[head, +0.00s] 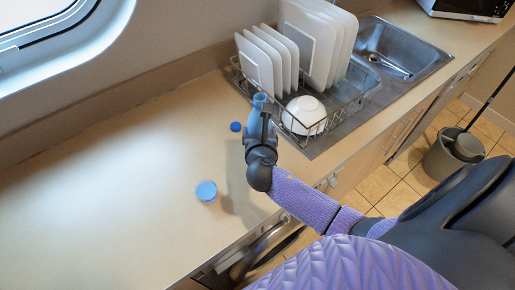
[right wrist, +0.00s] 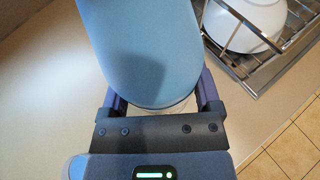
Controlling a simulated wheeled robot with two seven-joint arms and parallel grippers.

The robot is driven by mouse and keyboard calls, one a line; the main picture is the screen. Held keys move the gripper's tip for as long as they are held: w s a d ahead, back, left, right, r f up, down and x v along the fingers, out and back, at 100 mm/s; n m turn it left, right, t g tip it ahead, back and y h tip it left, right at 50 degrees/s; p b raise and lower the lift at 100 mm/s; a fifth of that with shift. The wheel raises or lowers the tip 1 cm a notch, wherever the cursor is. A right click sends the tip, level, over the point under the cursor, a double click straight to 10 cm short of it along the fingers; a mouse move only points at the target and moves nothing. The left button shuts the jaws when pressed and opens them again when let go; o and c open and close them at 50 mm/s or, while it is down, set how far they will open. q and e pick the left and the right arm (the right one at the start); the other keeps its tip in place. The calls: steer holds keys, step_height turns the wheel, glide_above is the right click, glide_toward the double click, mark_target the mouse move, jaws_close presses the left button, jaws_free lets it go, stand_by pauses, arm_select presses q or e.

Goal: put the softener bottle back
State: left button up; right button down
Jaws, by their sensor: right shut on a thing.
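The softener bottle is light blue and shows at the tip of my right gripper (head: 261,122) in the head view; its top part (head: 259,99) stands out past the fingers. In the right wrist view the blue bottle (right wrist: 145,50) fills the space between the two fingers, and the gripper is shut on it. Its lower part is hidden by the gripper in the head view. It is over the counter, beside the dish rack; I cannot tell whether it touches the counter. My left gripper is not in view.
A dish rack (head: 352,106) with plates (head: 318,42) and a white bowl (head: 304,114) stands just right of the gripper, before the sink (head: 402,50). A small dark blue round thing (head: 236,127) and a light blue one (head: 206,191) are on the counter (head: 110,190).

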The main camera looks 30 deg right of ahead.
step_height(320, 180, down, 3)
steer(key=shift+r+b, duration=0.1)
steer(key=shift+b, duration=0.3)
step_height(320, 180, down, 4)
steer(key=shift+r+b, duration=0.15)
steer(key=shift+b, duration=0.95)
steer(key=shift+r, duration=0.2)
steer(key=shift+f, duration=0.2)
jaws_free()
steer(key=shift+a, duration=0.1)
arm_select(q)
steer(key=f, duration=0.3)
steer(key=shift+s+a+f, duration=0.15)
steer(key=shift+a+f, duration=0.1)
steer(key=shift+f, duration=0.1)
